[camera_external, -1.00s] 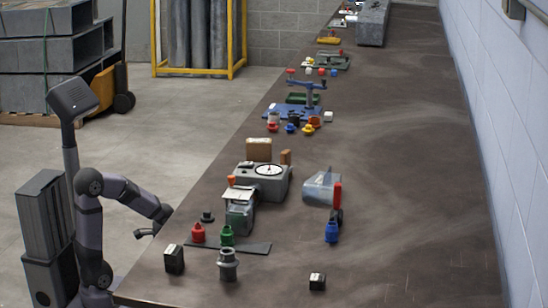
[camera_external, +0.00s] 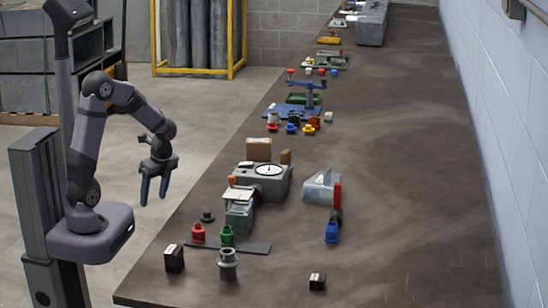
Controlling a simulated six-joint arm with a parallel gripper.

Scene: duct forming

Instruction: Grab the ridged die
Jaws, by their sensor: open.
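My gripper (camera_external: 153,198) hangs open and empty with its fingers pointing down, just left of the long brown table's (camera_external: 400,220) left edge. Several small die-like pieces stand on the table to its right: a red one (camera_external: 198,235), a green one (camera_external: 227,237), a blue one (camera_external: 331,233) and a grey flanged one (camera_external: 228,266) nearest the front. The pieces are too small to tell for certain which is the ridged die. My gripper is apart from all of them.
The red and green pieces stand by a dark flat strip (camera_external: 258,248). Behind are a grey machine with a dial (camera_external: 262,181) and a clear-sided scoop-like part (camera_external: 318,188). Black blocks (camera_external: 174,259) (camera_external: 317,282) stand at the front. The table's right side is clear.

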